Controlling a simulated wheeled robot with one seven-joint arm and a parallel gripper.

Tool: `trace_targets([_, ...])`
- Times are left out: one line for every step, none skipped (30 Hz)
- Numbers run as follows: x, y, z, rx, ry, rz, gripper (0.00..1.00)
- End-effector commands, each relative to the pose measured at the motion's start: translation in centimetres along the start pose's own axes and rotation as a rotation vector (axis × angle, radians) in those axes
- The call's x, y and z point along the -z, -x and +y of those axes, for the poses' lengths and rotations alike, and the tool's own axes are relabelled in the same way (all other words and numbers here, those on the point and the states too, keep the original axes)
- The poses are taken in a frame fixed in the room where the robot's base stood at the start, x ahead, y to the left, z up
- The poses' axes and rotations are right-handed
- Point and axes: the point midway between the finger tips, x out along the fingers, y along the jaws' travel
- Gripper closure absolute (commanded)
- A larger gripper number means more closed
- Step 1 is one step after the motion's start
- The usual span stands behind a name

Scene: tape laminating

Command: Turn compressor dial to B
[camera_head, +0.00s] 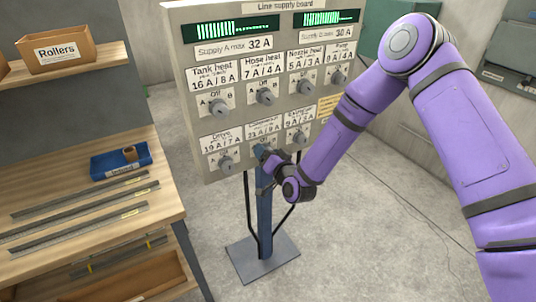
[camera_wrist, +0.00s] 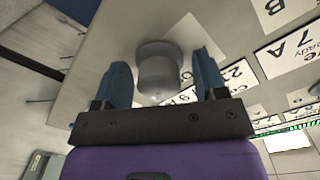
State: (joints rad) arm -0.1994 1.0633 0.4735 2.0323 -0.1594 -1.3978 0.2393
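The compressor dial is a round grey knob (camera_wrist: 158,72) on the board's lower row; in the wrist view it sits between my gripper's two blue fingers. My gripper (camera_wrist: 160,82) is open, with a visible gap between each finger and the knob. In the head view my gripper (camera_head: 262,152) is at the board's lower middle and covers this dial. The dial's pointer and its own A and B marks are hidden or too unclear to read. The compressor label (camera_head: 263,127) shows just above my gripper, its text blurred.
The supply board (camera_head: 190,95) carries other dials close by: the drive dial (camera_head: 226,164) to the left, another dial (camera_head: 299,138) to the right, and the hose heat dial (camera_head: 265,96) above. A wooden workbench (camera_head: 90,195) stands at left. Open floor (camera_head: 390,240) lies right.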

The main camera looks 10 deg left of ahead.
Motion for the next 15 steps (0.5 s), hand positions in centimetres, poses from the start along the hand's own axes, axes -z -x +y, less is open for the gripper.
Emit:
trace_targets([-0.1,0.0,0.0,0.000,0.000,-0.001,0.34])
trace_targets([-0.1,0.0,0.0,-0.001,0.000,-0.001,0.34])
trace_targets([-0.1,0.1,0.0,-0.001,0.000,-0.002,0.34])
trace_targets([-0.1,0.1,0.0,-0.001,0.000,-0.002,0.34])
trace_targets([-0.1,0.1,0.0,-0.001,0.000,-0.003,0.34])
trace_targets([-0.1,0.1,0.1,-0.001,0.000,-0.003,0.34])
trace_targets([-0.1,0.2,0.1,-0.001,0.000,-0.003,0.34])
trace_targets([-0.1,0.4,0.1,-0.001,0.000,-0.004,0.34])
trace_targets([-0.1,0.7,0.1,-0.002,0.000,-0.004,0.34])
trace_targets([-0.1,0.9,0.1,-0.002,0.000,-0.004,0.34])
trace_targets([-0.1,1.3,0.1,-0.002,0.000,-0.004,0.34])
trace_targets([-0.1,1.9,0.1,-0.002,0.000,-0.004,0.34])
trace_targets([-0.1,2.4,0.1,-0.002,0.000,-0.005,0.34])
trace_targets([-0.1,2.9,0.1,-0.002,0.000,-0.004,0.34])
trace_targets([-0.1,3.7,0.1,-0.003,0.000,-0.005,0.34])
